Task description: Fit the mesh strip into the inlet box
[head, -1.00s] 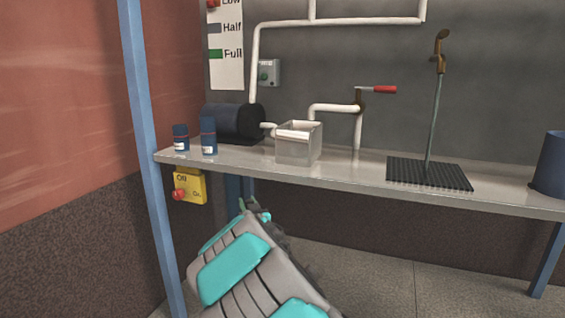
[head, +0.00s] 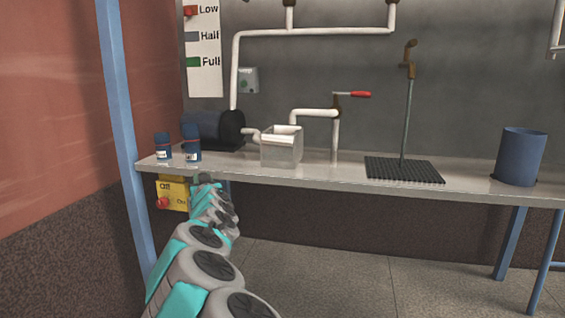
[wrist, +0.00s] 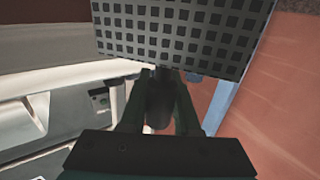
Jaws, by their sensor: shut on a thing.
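The mesh strip (wrist: 185,35) is a grey plate with rows of square dark holes, across the top of the wrist view. In the head view my gripper (head: 205,180) is small, just in front of the bench edge, left of and lower than the inlet box; I cannot make out the strip clearly there. The inlet box (head: 281,150) is a pale metal open-topped box on the bench, with a white pipe joining its left side. The strip is apart from it.
Two blue jars (head: 192,148) and a dark drum (head: 216,128) stand left of the box on the bench (head: 330,172). A red-handled valve (head: 350,95), black mat (head: 404,170) and blue bin (head: 520,157) are to the right. A blue post (head: 122,130) rises at left.

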